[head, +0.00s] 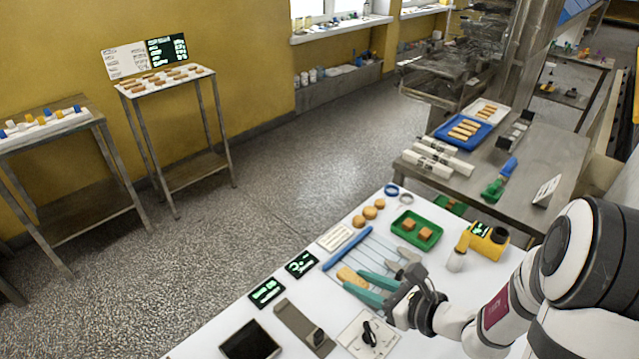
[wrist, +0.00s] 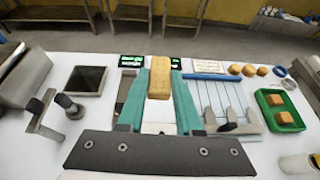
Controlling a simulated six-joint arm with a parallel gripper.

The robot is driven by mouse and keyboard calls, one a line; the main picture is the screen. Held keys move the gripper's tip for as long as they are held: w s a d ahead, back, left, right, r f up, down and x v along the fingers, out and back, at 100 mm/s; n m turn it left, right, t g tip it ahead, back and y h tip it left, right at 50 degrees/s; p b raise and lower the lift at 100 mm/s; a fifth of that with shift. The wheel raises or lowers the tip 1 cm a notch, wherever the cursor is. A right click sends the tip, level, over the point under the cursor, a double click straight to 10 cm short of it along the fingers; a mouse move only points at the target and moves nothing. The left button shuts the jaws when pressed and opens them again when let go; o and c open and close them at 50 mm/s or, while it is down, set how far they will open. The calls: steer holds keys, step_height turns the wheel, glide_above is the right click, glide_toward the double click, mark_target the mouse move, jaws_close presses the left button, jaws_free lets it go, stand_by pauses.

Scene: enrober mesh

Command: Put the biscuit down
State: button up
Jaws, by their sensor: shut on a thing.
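My gripper (head: 354,282) has teal fingers and is shut on a golden rectangular biscuit (head: 349,276). In the wrist view the biscuit (wrist: 160,78) sits between the two fingertips (wrist: 161,82), its long side running along the fingers. In the head view it appears at the near-left edge of the enrober mesh (head: 376,250), a set of thin parallel rods with a blue bar (head: 346,248) along one side. In the wrist view the mesh (wrist: 218,97) lies just right of the gripper. I cannot tell how high the biscuit is held.
A green tray (head: 437,240) with brown square pieces stands beyond the mesh, with round biscuits (head: 369,213) nearby. Dark displays (head: 266,291), a metal scraper-like tool (head: 299,325) and a black-screened device (head: 250,341) lie on the white table. A yellow device (head: 488,241) stands right.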

step_height(320, 180, up, 16)
steer(key=d+f+m+t+h, duration=0.1)
steer(key=m+t+h, duration=0.1)
steer(key=m+h, duration=0.1)
steer(key=s+d+f+y, duration=0.1)
steer(key=s+d+f, duration=0.1)
steer(key=d+f, duration=0.2)
steer(key=s+d+f+n+y, duration=0.1)
steer(key=s+d+f, duration=0.1)
steer(key=f, duration=0.7)
steer(key=shift+d+n+g, duration=0.3)
steer(key=shift+d+g, duration=0.1)
steer(key=shift+d, duration=0.5)
steer(key=s+d+f+n+g+y, duration=0.1)
steer(key=s+f, duration=0.5)
steer(key=f, duration=0.1)
steer(key=shift+s+d+n, duration=0.15)
steer(key=shift+d+n, duration=0.1)
steer(key=shift+n, duration=0.05)
steer(key=shift+y, duration=0.3)
steer(key=f, duration=1.1)
steer(key=shift+s, duration=0.35)
steer(key=o, duration=1)
